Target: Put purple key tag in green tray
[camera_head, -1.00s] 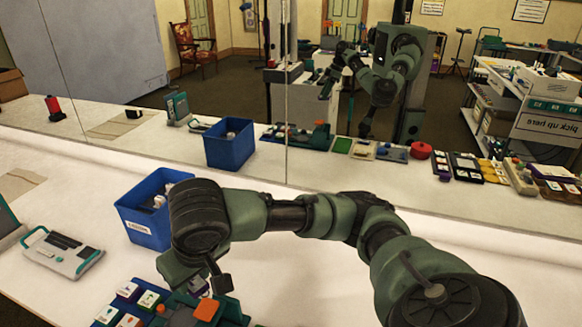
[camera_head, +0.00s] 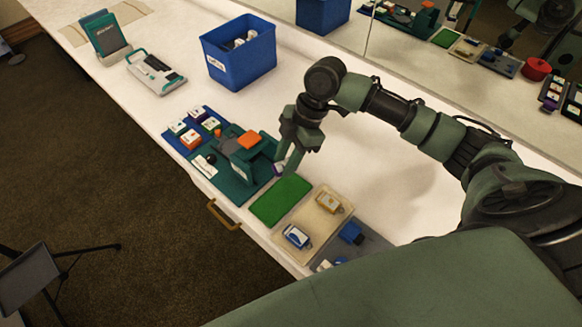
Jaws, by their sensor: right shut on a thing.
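The green tray (camera_head: 281,201) lies flat on the white counter, and its visible surface is bare. My right gripper (camera_head: 284,165) points down just behind the tray's far edge, beside the teal device. It is shut on a small purple and white piece, the purple key tag (camera_head: 279,169), which is partly hidden by the fingers. The tag is by the tray's far edge; I cannot tell its exact height. My left gripper is not in view.
A teal device with an orange block (camera_head: 249,140) stands left of the green tray. A blue mat (camera_head: 183,145) holds several coloured tags. A beige tray (camera_head: 318,226) with orange and blue tags and a grey tray (camera_head: 369,248) lie to the right. A blue bin (camera_head: 239,60) stands behind.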

